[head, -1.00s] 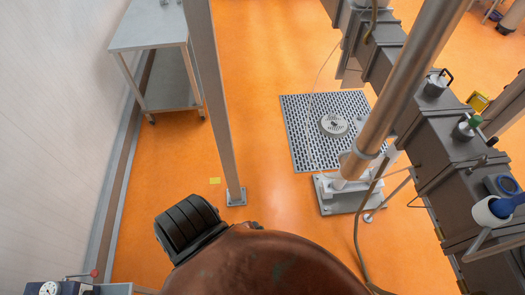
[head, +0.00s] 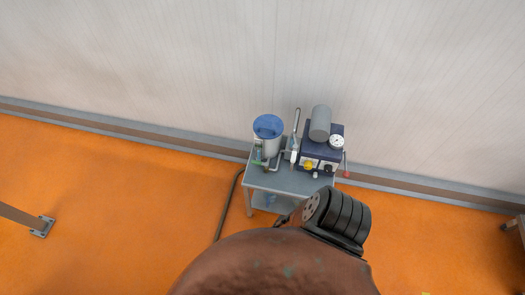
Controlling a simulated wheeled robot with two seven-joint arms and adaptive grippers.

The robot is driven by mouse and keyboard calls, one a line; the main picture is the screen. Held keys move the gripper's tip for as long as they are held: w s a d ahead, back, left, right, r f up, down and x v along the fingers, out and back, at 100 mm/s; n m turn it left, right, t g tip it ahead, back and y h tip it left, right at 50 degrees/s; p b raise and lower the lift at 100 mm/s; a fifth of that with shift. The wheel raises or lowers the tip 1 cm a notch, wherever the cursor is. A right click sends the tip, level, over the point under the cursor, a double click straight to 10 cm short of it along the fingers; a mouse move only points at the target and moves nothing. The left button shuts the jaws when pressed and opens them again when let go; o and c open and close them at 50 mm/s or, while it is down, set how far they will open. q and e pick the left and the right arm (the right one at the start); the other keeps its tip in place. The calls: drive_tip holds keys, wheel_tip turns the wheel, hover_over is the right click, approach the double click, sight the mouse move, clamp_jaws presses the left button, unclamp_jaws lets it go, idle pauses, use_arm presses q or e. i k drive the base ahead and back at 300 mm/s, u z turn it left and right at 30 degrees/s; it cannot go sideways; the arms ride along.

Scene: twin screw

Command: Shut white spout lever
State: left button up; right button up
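A small grey cart (head: 290,181) stands against the wall in the middle of the head view. On it, a thin upright grey piece with a white lower part (head: 294,156) stands between a blue-topped clear container (head: 268,137) and a dark blue unit (head: 316,157). I cannot tell at this size whether this white part is the spout lever or how it is set. A small yellow-green piece (head: 257,162) is at the container's lower left. Neither of my grippers is in view.
The dark blue unit carries a grey cylinder (head: 320,123), a round white gauge (head: 337,141) and a yellow knob (head: 308,166). A hose (head: 230,200) runs along the floor left of the cart. A post foot (head: 42,226) is at far left. The orange floor (head: 130,220) between is clear.

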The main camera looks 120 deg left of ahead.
sight(295, 147)
drive_tip(key=u, duration=3.75)
drive_tip(key=i, duration=0.15)
drive_tip(key=z, duration=0.25)
